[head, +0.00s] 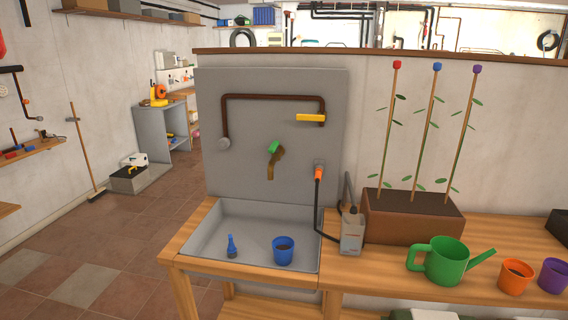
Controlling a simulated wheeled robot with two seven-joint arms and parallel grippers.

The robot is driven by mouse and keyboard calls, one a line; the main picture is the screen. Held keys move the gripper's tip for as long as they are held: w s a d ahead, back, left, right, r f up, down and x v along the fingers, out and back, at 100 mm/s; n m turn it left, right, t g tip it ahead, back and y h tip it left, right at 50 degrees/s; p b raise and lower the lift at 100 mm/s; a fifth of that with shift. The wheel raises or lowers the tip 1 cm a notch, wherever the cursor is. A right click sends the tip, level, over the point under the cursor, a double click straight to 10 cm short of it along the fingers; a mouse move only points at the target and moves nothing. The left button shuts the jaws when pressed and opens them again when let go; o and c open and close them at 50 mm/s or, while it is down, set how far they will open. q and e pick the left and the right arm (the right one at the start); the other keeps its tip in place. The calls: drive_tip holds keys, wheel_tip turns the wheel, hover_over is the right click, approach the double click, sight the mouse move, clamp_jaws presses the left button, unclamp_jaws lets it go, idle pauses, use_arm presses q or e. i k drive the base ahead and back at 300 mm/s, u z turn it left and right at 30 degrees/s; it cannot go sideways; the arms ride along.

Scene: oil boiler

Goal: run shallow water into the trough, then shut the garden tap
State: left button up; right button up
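The garden tap (270,166) is a brass-coloured spout with a green handle (273,147), mounted on a grey back panel. The handle is tilted; I cannot tell from it whether the tap is open. No stream shows below the spout. The trough (218,241) is a shallow grey basin set in a wooden bench under the tap. No water is visible in it. A blue pot with dark contents (283,250) and a small blue nozzle-like piece (232,246) stand in the trough. Neither of my grippers is in view.
A dark pipe with a yellow lever (310,117) runs above the tap. An orange hose connector (318,174) and grey box (352,232) are at the right. A planter (410,222), green watering can (445,262), orange pot (515,277) and purple pot (553,276) fill the right bench.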

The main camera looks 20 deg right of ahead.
sight(275, 147)
drive_tip(key=z, duration=0.15)
drive_tip(key=k, duration=0.5)
drive_tip(key=u, duration=0.95)
drive_tip(key=i, duration=1.2)
drive_tip(key=z, duration=0.95)
drive_tip(key=i, duration=0.75)
drive_tip(key=z, duration=0.85)
